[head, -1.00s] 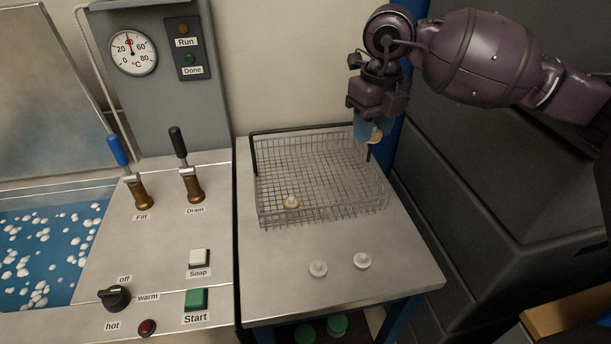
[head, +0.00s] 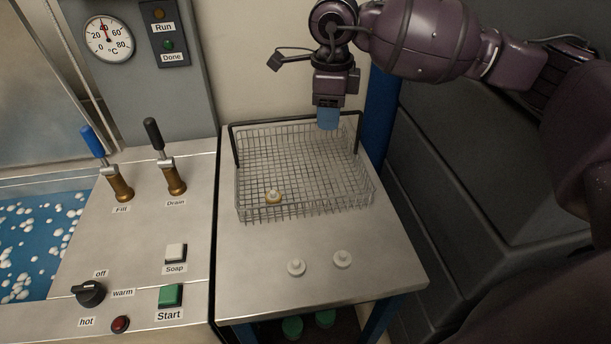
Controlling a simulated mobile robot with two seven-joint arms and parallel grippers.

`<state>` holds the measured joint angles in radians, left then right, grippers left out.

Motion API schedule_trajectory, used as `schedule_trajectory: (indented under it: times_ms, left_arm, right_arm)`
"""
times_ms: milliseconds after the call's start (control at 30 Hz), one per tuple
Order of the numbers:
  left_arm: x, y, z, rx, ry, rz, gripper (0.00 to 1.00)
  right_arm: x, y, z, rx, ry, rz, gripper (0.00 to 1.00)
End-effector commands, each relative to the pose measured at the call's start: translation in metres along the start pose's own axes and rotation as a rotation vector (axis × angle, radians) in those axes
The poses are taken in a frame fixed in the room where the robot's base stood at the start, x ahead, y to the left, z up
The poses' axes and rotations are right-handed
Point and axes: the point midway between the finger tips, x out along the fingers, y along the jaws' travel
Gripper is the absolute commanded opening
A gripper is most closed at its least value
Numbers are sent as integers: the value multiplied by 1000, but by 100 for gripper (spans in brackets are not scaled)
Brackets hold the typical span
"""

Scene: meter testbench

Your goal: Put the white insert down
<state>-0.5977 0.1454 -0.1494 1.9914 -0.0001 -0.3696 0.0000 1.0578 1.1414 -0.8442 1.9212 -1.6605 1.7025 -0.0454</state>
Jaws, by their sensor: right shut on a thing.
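My right gripper (head: 328,118) points down over the back right part of the wire basket (head: 238,188). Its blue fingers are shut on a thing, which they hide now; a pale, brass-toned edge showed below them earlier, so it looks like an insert. One white insert with a brass-coloured ring (head: 273,196) sits in the basket near its front left. Two white inserts, one on the left (head: 296,267) and one on the right (head: 343,259), stand on the bench in front of the basket. My left gripper is out of view.
The steel bench (head: 260,292) is clear around the two inserts, and most of the basket floor is bare. The black basket handle (head: 234,150) stands up at the back. The Drain lever (head: 161,150) and a control panel lie left; a blue post (head: 381,115) stands right.

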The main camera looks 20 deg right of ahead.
Motion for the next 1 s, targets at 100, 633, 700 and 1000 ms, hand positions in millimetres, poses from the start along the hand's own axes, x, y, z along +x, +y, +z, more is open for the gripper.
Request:
schedule_trajectory:
  times_ms: [100,633,700,1000]
  left_arm:
    - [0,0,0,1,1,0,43]
    - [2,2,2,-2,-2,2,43]
    - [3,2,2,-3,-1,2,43]
    - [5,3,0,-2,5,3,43]
  right_arm:
    - [23,1,-1,-2,3,5,10]
    - [128,1,0,0,1,3,10]
    - [134,0,0,1,1,2,10]
    - [155,1,0,1,1,4,10]
